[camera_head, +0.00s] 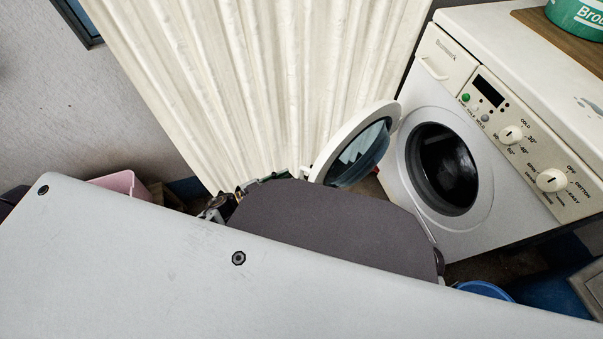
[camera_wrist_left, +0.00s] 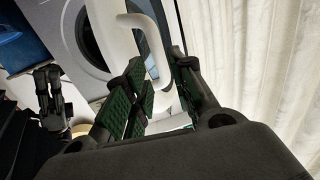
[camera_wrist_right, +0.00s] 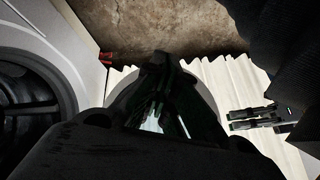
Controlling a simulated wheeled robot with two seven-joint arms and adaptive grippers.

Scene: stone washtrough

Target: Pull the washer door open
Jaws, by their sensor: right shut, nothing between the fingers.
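The washer (camera_head: 455,130) stands at the right in the head view. Its round white-rimmed door (camera_head: 320,160) is swung wide open to the left, and the dark drum opening (camera_head: 447,168) is exposed. In the left wrist view the white door handle (camera_wrist_left: 158,62) loops out from the door (camera_wrist_left: 112,35). My left gripper (camera_head: 250,186) is open at the handle, its green-padded fingers (camera_wrist_left: 157,65) on either side of it; contact is unclear. My right gripper (camera_wrist_right: 160,62) is shut and empty, near the washer front; my own body hides it in the head view.
A pleated cream curtain (camera_head: 250,80) hangs behind the door. A pink tub (camera_head: 125,184) sits at the left, and a blue bucket (camera_head: 485,290) stands low in front of the washer. A green tin (camera_head: 578,15) stands on a wooden board atop the washer.

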